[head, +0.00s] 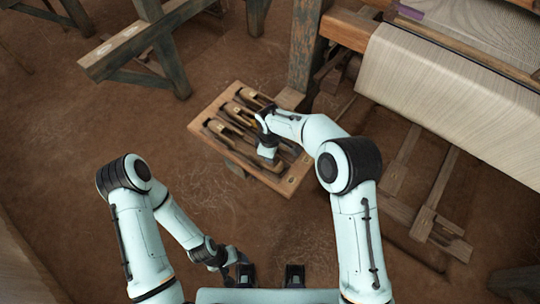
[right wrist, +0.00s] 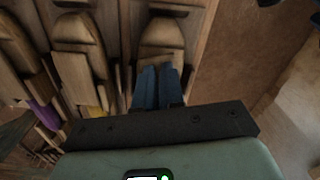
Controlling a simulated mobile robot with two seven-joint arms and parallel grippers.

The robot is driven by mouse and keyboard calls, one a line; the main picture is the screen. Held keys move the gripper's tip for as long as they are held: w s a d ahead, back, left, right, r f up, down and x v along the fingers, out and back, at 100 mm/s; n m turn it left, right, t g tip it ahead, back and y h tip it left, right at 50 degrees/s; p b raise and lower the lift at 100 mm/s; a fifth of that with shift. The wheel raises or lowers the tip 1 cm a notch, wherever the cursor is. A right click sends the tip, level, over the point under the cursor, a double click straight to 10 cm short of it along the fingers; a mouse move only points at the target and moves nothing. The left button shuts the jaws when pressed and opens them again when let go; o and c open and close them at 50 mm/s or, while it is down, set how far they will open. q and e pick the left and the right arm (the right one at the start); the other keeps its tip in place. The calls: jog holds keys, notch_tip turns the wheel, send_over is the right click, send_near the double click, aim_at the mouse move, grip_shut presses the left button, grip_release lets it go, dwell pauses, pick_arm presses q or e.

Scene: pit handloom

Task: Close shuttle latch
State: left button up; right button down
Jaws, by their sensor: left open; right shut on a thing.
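Several wooden boat-shaped shuttles lie side by side in a shallow wooden tray (head: 207,117). One shuttle (right wrist: 163,38) is directly ahead of my right gripper (right wrist: 157,88) in the right wrist view. The blue fingers are nearly together at its near end, shut on a small part that they mostly hide, which I take to be the latch. In the head view my right gripper (head: 266,152) is over the tray's right half and covers part of the shuttles. My left gripper (head: 270,275) is open and empty at the bottom, its dark fingers well apart, away from the tray.
The loom's post (head: 304,45) and cloth beam (head: 440,95) stand close beyond and right of the tray. A wooden bench (head: 135,45) is at the upper left. Yellow thread (right wrist: 97,111) and purple thread (right wrist: 44,114) show at neighbouring shuttles. The earth floor left of the tray is clear.

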jog(key=shift+m, duration=1.5)
jog(key=c, duration=1.5)
grip_release()
notch_tip(320, 180, up, 14)
jog(key=shift+f, duration=0.25)
